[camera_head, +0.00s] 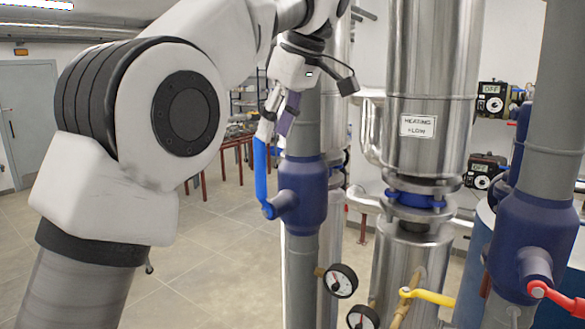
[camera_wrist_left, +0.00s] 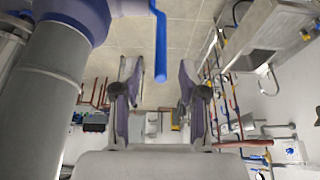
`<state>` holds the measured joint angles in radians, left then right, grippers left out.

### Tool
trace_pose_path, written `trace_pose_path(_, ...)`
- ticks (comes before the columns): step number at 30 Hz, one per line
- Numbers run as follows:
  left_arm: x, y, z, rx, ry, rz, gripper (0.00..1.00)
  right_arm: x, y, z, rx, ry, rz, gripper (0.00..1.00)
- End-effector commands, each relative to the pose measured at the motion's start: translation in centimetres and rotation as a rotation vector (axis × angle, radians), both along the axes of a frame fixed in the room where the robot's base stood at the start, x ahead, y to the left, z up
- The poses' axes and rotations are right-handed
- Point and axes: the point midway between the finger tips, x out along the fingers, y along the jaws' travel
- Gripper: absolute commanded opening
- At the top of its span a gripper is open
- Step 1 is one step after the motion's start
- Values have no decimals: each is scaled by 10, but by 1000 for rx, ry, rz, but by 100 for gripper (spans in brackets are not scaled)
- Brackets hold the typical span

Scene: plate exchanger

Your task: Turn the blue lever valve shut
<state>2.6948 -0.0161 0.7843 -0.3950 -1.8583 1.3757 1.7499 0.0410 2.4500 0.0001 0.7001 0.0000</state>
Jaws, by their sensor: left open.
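The blue lever (camera_head: 261,172) stands upright on the left side of a dark blue valve body (camera_head: 303,188) on a grey vertical pipe. My left gripper (camera_head: 274,126) is just above the lever, its fingertips at the lever's upper end. In the left wrist view the gripper (camera_wrist_left: 158,72) is open, and the free end of the blue lever (camera_wrist_left: 161,55) appears between the two fingers, apart from both. I cannot tell how deep the lever sits between them. The valve body (camera_wrist_left: 78,12) shows at the upper left there. My right gripper is not in view.
A steel column (camera_head: 430,80) labelled heating flow stands right of the valve. A second blue valve (camera_head: 530,235) with a red lever (camera_head: 556,299) is at the right. A yellow lever (camera_head: 428,297) and a pressure gauge (camera_head: 340,281) are low down. Open floor (camera_head: 205,250) lies left.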

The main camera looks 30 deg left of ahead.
Motion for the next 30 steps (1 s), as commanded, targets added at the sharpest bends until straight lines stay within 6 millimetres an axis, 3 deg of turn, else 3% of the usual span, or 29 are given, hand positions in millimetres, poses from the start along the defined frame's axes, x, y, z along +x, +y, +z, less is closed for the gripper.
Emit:
trace_pose_path(13,1,27,-63,-3,2,1,43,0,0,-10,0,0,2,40)
trace_pose_path(23,2,31,-72,-2,0,1,43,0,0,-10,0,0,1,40)
trace_pose_path(24,2,31,-72,-2,0,1,29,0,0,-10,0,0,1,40)
trace_pose_path(27,2,31,-72,-2,0,1,0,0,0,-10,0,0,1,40)
trace_pose_path(30,2,31,-72,-1,1,1,0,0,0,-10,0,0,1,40)
